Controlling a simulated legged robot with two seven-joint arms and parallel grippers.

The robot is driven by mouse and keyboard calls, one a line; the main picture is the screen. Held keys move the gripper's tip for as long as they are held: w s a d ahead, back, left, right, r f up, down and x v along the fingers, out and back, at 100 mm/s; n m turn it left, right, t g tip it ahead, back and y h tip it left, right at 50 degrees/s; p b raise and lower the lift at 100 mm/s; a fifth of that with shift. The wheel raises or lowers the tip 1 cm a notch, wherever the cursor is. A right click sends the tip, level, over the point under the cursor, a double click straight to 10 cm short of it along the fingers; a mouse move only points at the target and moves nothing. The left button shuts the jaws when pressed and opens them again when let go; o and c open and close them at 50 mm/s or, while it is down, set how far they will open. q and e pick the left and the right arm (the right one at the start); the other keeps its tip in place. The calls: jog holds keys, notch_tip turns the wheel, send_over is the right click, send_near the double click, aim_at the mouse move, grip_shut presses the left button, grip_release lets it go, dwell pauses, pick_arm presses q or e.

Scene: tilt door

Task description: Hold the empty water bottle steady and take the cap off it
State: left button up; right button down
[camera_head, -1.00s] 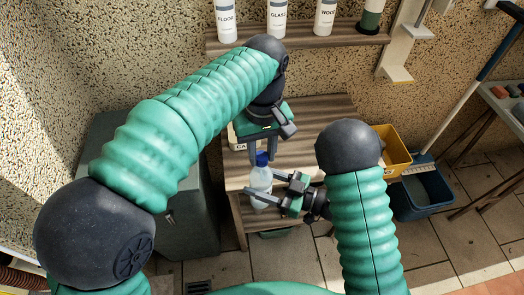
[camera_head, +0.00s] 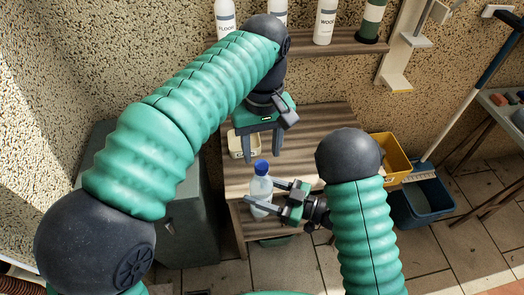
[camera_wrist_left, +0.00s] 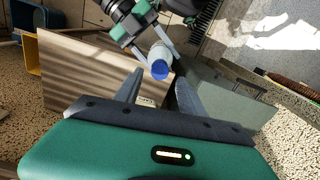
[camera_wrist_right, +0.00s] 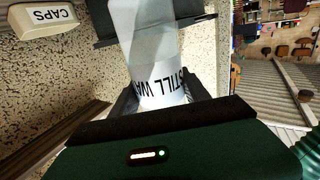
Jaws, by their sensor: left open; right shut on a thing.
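The clear water bottle (camera_head: 260,187) has a blue cap (camera_head: 261,167) on its neck. My right gripper (camera_head: 262,199) is shut on the bottle's body. The right wrist view shows the bottle (camera_wrist_right: 152,60) upside down in the picture, its label partly readable between the fingers. My left gripper (camera_head: 263,157) is open and empty, pointing down just above the cap. In the left wrist view the cap (camera_wrist_left: 160,69) lies in line with the gap between the spread fingers, with no clear contact.
A cream box (camera_head: 236,146) stands on the wooden table (camera_head: 310,130) behind my left gripper; it reads CAPS (camera_wrist_right: 45,16) in the right wrist view. A yellow bin (camera_head: 392,158) and a blue bucket (camera_head: 425,195) stand at the right. A shelf (camera_head: 300,37) holds several bottles above.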

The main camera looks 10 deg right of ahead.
aim_at(262, 164)
pick_arm(q)
jog(key=m, duration=0.3)
jog(key=shift+w+r, duration=0.1)
jog(key=shift+r, duration=0.3)
jog(key=m, duration=0.3)
jog(key=r+m, duration=0.1)
jog(key=m, duration=0.1)
jog(key=shift+w+d+r+m, duration=0.1)
jog(key=shift+r+m, duration=0.05)
jog(key=shift+m, duration=0.25)
jog(key=m, duration=0.2)
jog(key=r+m, duration=0.1)
jog(key=m, duration=0.1)
jog(key=shift+m, duration=1)
notch_tip(262, 164, down, 8)
jog(key=shift+r, duration=0.2)
grip_shut()
jog(key=n, duration=0.4)
jog(key=shift+n, duration=0.4)
jog(key=shift+r, duration=0.1)
jog(key=shift+r, duration=0.15)
